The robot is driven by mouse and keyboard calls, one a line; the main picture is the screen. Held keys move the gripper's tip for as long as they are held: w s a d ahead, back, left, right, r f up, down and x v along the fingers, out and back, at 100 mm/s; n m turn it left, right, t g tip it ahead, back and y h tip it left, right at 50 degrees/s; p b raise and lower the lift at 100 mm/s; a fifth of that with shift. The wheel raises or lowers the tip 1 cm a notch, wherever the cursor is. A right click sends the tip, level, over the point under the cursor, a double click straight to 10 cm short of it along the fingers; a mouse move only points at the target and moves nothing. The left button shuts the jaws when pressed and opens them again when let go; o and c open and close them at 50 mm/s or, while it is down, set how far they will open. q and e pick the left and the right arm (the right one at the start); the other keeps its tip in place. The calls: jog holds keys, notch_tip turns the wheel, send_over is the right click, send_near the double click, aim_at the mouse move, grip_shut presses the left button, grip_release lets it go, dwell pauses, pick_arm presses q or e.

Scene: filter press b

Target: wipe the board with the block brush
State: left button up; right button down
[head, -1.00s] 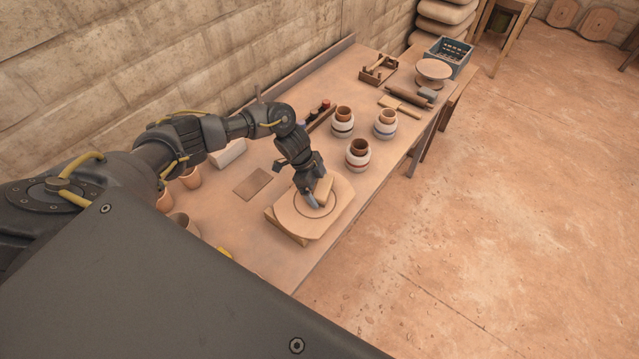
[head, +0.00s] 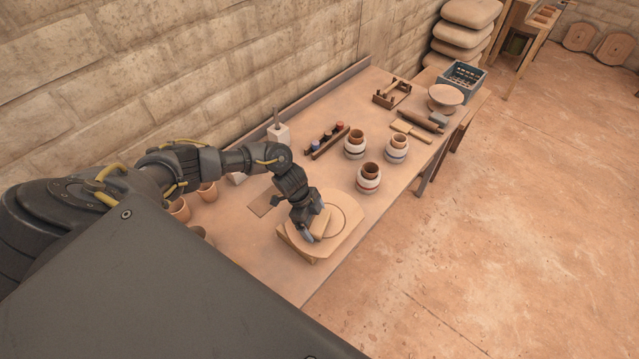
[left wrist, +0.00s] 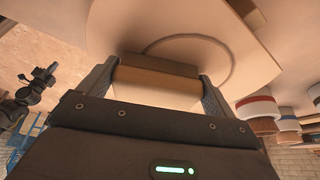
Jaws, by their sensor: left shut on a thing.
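My left gripper (head: 311,229) is over the left part of the board. It is shut on the block brush (head: 320,224), a small tan wooden block. In the left wrist view the block brush (left wrist: 157,84) sits between both fingers, with a darker strip along its far side against the board (left wrist: 125,25). It appears to touch the board beside the ring.
Several banded jars (head: 369,178) stand right of the board. Clay cups (head: 207,192) stand left. A turntable (head: 445,97) and blue crate (head: 463,76) are at the far end.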

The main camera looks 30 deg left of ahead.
aim_at(326, 211)
pick_arm(q)
jog(key=shift+s+a+r, duration=0.1)
jog(key=shift+s, duration=0.3)
jog(key=shift+f, duration=0.2)
jog(key=shift+w, duration=0.1)
jog(key=shift+w+d+b, duration=0.15)
jog(key=shift+w+b, duration=0.15)
jog(key=shift+w, duration=0.4)
jog(key=shift+w+d+b, duration=0.1)
jog(key=shift+w+b, duration=0.15)
jog(key=shift+w, duration=0.4)
jog(key=shift+w+r, duration=0.1)
jog(key=shift+w, duration=0.35)
jog(key=shift+w, duration=0.1)
jog(key=shift+w+d+f+b, duration=0.1)
jog(key=shift+w+f+b, duration=0.05)
jog(key=shift+w+b, duration=0.4)
jog(key=shift+w+d+f+b, duration=0.1)
jog(key=shift+w+b, duration=0.45)
jog(key=shift+w+d+r, duration=0.1)
jog(key=shift+w+r, duration=0.05)
jog(key=shift+w, duration=0.35)
